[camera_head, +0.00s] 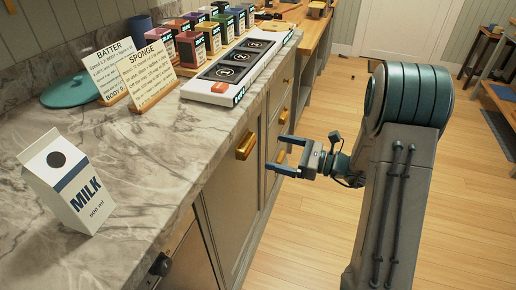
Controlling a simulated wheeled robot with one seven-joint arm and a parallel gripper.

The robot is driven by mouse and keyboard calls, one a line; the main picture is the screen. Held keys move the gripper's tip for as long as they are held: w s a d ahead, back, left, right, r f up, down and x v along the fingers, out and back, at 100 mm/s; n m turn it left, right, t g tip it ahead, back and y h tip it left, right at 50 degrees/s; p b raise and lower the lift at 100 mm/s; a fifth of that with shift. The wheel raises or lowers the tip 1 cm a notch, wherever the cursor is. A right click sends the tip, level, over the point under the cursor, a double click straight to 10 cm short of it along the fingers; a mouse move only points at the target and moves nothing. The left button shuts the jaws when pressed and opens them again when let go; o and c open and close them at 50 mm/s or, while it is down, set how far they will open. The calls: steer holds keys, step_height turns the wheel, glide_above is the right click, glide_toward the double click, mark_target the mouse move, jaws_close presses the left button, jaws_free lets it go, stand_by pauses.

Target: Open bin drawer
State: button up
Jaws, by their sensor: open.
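The cabinet front under the marble counter has several doors or drawers with gold handles. The nearest large gold handle (246,146) is on a tall grey-beige panel (232,205) that looks closed. No label shows which front is the bin drawer. My gripper (282,155) is open and empty, its two blue-grey fingers pointing left towards the cabinet front. It is a little right of the large gold handle and appears apart from it. Smaller gold handles (284,117) sit farther along the front.
On the marble counter (150,195) stand a milk carton (70,185), two recipe cards (146,75), a teal lid (75,91), several colored boxes (190,48) and a white panel with dark pads (235,70). A dark knob (160,265) sticks out at lower left. The wooden floor (300,235) is clear.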

mark_target(251, 145)
steer(key=x, duration=0.7)
steer(key=shift+a, duration=0.1)
steer(key=c, duration=1.3)
steer(key=shift+c, duration=0.4)
